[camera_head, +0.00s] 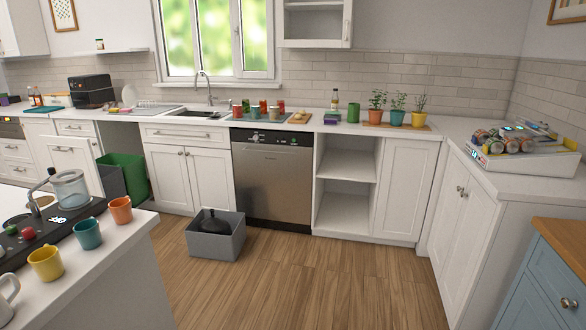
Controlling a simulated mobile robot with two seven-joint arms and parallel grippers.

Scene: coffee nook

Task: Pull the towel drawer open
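No drawer is marked as the towel drawer, and no towel inside a drawer shows. A wide white drawer front (184,133) under the sink is shut, with a bar handle. A smaller white drawer front (75,128) is shut further left. More white drawers (17,160) are stacked shut at the far left. A blue cabinet (545,290) with a wooden top stands at the lower right; its front, with round knobs, is shut and partly cut off by the picture edge. Neither of my grippers is in view.
A grey crate (216,243) with a dark object stands on the floor before the sink cabinet. A cabinet door (72,160) is open beside a green bin (135,175). An island counter (115,238) with cups fills the lower left. The middle wood floor (300,290) is clear.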

